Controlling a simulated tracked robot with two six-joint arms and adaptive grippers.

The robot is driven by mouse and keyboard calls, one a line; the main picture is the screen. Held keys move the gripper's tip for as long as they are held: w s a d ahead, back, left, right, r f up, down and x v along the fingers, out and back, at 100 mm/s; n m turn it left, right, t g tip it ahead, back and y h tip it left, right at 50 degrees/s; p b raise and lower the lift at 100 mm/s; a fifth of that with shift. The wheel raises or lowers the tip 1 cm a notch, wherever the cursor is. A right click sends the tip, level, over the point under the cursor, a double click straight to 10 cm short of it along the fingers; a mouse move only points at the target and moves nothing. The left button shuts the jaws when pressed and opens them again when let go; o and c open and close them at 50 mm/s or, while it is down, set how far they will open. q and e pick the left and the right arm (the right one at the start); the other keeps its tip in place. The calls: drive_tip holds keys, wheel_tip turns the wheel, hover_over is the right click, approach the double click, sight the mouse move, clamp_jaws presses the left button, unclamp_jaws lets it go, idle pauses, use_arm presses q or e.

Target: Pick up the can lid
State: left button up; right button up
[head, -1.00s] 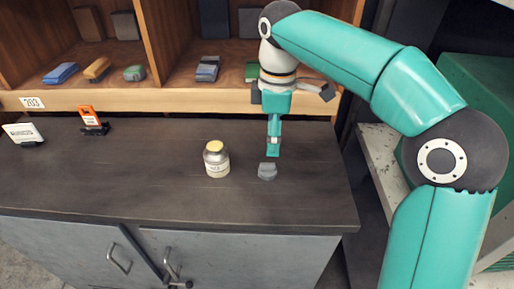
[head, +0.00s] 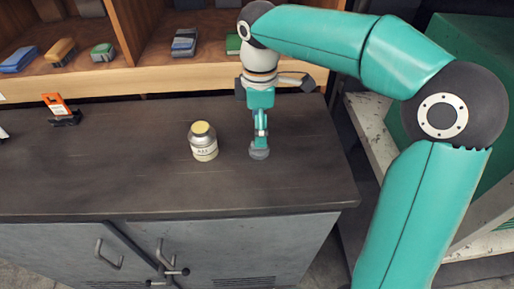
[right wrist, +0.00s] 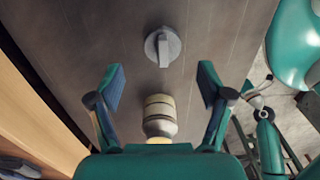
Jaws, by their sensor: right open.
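The can lid (head: 259,153) is a small grey disc with a raised bar handle. It lies flat on the dark bench top, and it also shows in the right wrist view (right wrist: 162,47). A jar (head: 204,147) with a yellow top and a pale label stands upright to its left, and it shows in the right wrist view (right wrist: 159,115) too. My right gripper (head: 261,134) points down just above the lid and covers part of it in the head view. Its fingers are spread and empty in the right wrist view (right wrist: 162,83). My left gripper is not in the head view.
The bench top (head: 110,185) is clear around the lid and jar. An orange and black holder (head: 61,110) stands at the left. A wooden shelf (head: 130,82) with several small items runs along the back. The bench's right edge is near the lid.

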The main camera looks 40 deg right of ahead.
sight(261, 153)
drive_tip(key=shift+s+d+f, duration=0.1)
drive_tip(key=shift+f, duration=1.4)
drive_tip(key=shift+s+d+f, duration=0.1)
drive_tip(key=shift+f, duration=1.4)
drive_tip(key=c, duration=0.8)
